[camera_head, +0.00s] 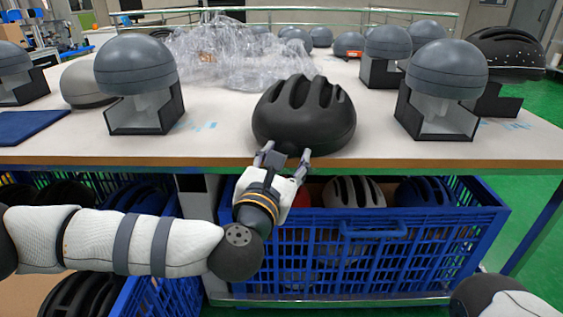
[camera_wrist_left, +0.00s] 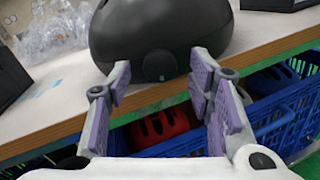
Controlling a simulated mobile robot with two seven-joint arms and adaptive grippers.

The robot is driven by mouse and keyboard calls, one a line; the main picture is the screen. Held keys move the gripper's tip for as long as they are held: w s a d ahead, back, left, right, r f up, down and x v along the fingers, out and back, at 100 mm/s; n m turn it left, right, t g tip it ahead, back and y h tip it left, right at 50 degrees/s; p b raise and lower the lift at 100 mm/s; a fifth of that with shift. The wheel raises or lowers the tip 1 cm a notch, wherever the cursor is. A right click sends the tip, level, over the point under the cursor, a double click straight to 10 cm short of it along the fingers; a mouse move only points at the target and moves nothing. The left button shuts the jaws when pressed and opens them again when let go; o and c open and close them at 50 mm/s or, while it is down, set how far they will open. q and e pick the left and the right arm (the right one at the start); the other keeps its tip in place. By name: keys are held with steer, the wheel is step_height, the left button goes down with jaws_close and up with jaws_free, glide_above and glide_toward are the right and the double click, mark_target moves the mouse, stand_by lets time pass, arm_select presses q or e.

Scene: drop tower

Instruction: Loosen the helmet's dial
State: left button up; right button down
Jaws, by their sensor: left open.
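A black helmet (camera_head: 303,113) with long vents rests on the table near its front edge. Its round dark dial (camera_wrist_left: 160,66) shows on the helmet's near lower edge in the left wrist view. My left gripper (camera_head: 286,158) is open in front of the helmet at the table edge. In the left wrist view its two fingers (camera_wrist_left: 158,84) stand apart on either side of the dial, with the dial slightly beyond the fingertips. I cannot tell whether a fingertip touches the helmet. My right gripper is not in view.
Grey headforms on black stands, one at left (camera_head: 137,75) and one at right (camera_head: 445,80), flank the helmet on the table (camera_head: 225,145). Clear plastic wrap (camera_head: 225,50) lies behind. A blue crate (camera_head: 400,255) with helmets sits below the table edge, under my left gripper.

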arm_select(q)
steer(key=v, duration=1.1)
steer(key=shift+s, duration=0.4)
steer(key=shift+a, duration=0.15)
